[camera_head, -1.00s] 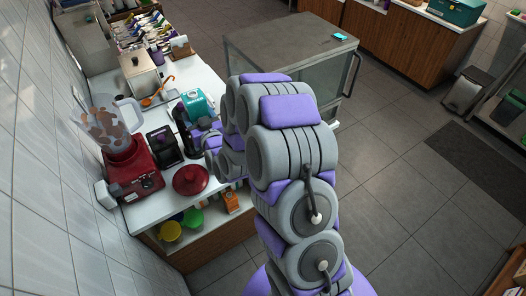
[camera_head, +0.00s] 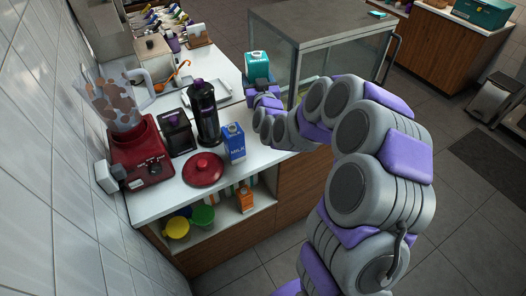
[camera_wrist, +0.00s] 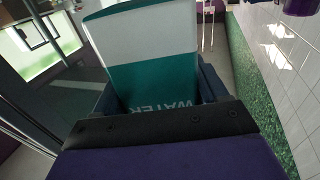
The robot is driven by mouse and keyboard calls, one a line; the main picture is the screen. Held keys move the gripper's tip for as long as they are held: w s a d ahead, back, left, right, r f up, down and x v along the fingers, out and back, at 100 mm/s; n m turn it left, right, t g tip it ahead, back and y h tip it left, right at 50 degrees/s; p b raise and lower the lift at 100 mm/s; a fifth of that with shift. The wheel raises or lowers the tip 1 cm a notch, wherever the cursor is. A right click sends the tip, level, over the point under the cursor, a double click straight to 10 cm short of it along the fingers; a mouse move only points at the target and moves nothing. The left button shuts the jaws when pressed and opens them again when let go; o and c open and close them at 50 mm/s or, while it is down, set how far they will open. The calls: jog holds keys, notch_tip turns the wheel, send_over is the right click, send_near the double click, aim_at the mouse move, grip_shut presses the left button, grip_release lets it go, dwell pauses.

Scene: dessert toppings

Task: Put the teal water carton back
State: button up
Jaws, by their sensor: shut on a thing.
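The teal water carton (camera_head: 257,66) has a white top and is held upright in my gripper (camera_head: 264,92), above the right edge of the white counter by the glass case. In the wrist view the carton (camera_wrist: 155,75) fills the middle, with "WATER" lettering partly hidden behind the gripper. My gripper (camera_wrist: 155,105) is shut on the carton. A blue milk carton (camera_head: 234,143) stands on the counter nearer to me, apart from my gripper.
A red blender (camera_head: 140,150), a dark dispenser (camera_head: 178,133), a black bottle (camera_head: 206,112) and a red lid (camera_head: 203,169) crowd the near counter. A tray (camera_head: 200,95) lies behind them. The glass case (camera_head: 325,60) stands close to my gripper's right.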

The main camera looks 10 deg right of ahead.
jog(key=shift+y, duration=0.3)
jog(key=f, duration=0.2)
jog(key=d+f, duration=0.1)
jog(key=f, duration=0.1)
jog(key=d+f+p, duration=0.1)
jog(key=f, duration=0.2)
jog(key=shift+w+d, duration=0.15)
jog(key=shift+w, duration=0.05)
jog(key=s+a+f+n+g+y+p, duration=0.1)
jog(key=s+f+n+y+p, duration=0.15)
jog(key=s+f+p, duration=0.5)
jog(key=s+a+f+n+y+p, duration=0.1)
jog(key=s+a+f+y+p, duration=0.2)
jog(key=s, duration=0.7)
jog(key=shift+h, duration=0.25)
jog(key=w+f+b, duration=0.2)
jog(key=w+b, duration=0.1)
jog(key=w, duration=0.2)
jog(key=w+d+f+b, duration=0.1)
jog(key=w+f+b, duration=0.1)
jog(key=w, duration=0.4)
jog(key=w+d+f+b, duration=0.1)
jog(key=w+b, duration=0.4)
jog(key=shift+w+f, duration=0.2)
jog(key=shift+f, duration=0.2)
jog(key=shift+r, duration=0.1)
